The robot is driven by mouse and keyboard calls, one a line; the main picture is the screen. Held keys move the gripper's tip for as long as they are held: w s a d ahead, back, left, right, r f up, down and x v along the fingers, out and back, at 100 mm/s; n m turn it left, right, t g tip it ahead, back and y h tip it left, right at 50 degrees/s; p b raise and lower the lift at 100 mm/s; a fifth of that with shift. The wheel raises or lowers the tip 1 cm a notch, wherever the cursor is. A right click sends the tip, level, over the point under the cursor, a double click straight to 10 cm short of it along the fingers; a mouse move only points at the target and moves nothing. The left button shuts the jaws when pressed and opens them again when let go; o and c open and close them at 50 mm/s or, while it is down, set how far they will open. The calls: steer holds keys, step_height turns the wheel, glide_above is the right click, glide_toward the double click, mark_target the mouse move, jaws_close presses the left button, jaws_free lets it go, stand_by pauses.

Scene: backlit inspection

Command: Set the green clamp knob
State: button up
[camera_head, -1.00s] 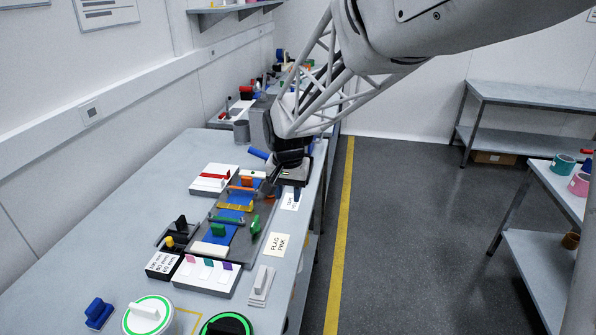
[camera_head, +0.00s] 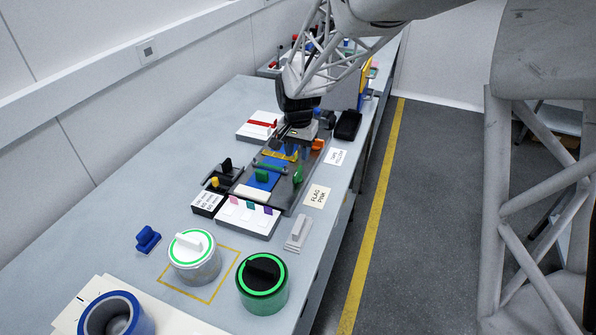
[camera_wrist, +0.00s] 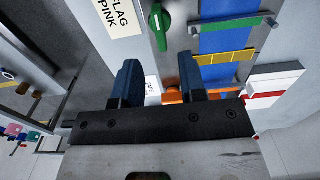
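The green clamp knob (camera_head: 298,174) stands on the right rail of the grey fixture tray (camera_head: 290,198). It also shows in the wrist view (camera_wrist: 161,27), at the top, beyond my fingertips. My gripper (camera_head: 300,143) is over the far end of the fixture, farther back than the green knob and apart from it. In the wrist view my gripper (camera_wrist: 158,60) has its two blue fingers spread, with nothing gripped between them. An orange knob (camera_head: 317,144) is beside it; it appears low between the fingers in the wrist view (camera_wrist: 173,97).
A "FLAG PINK" card (camera_head: 317,196) lies right of the fixture. A white block with coloured tabs (camera_head: 240,222) and a grey lever piece (camera_head: 298,232) are in front. Two round dials, white-topped (camera_head: 194,264) and black-topped (camera_head: 262,290), stand nearer.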

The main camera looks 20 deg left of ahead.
mark_target(298, 171)
steer(key=shift+f, duration=3.85)
jaws_close()
